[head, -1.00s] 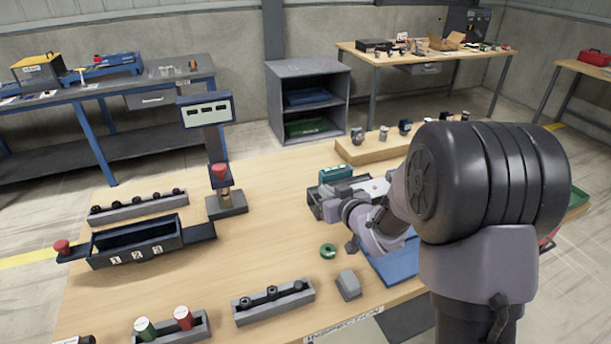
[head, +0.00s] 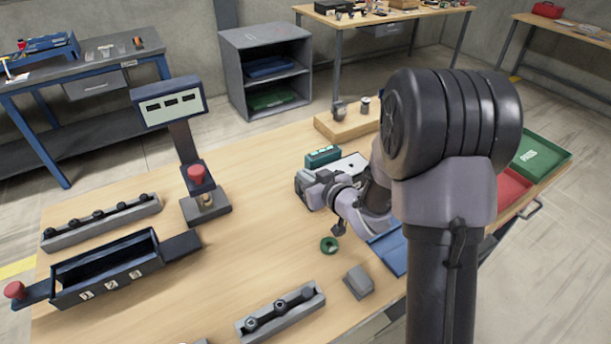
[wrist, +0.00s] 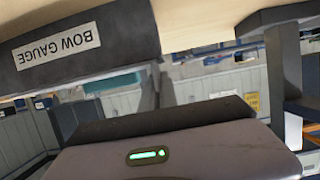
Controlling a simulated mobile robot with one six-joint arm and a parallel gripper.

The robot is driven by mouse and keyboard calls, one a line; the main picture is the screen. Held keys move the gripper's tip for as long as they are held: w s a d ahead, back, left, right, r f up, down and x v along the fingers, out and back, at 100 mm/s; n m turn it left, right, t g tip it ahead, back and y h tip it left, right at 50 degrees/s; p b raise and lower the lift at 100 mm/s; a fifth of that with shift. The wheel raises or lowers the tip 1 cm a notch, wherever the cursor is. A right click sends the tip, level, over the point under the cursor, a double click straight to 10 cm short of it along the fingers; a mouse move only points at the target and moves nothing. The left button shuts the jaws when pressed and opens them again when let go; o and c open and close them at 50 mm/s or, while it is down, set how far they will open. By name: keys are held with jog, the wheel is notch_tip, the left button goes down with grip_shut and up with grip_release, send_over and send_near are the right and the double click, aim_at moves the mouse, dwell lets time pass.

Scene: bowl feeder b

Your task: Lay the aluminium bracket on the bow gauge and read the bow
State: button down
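The bow gauge (wrist: 75,45) is a dark grey block in the wrist view, its label upside down, at the upper left. It is close to my gripper (wrist: 170,145), whose grey body with a green light fills the bottom. In the head view my gripper (head: 318,182) is low over the bench, beside a teal box (head: 322,156) and a pale plate with a dark spot (head: 347,166). That plate may be the aluminium bracket; I cannot tell for sure. My arm hides part of this area. My fingertips and anything between them cannot be made out.
A numbered dark bin (head: 105,272), grey racks (head: 280,315), a green ring (head: 329,245) and a grey block (head: 358,281) are on the bench. Red (head: 512,193) and green (head: 538,155) trays lie right.

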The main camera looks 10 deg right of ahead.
jog(key=shift+f+b, duration=0.4)
jog(key=shift+b, duration=0.1)
jog(key=c, duration=1.6)
grip_release()
jog(key=shift+c, duration=0.2)
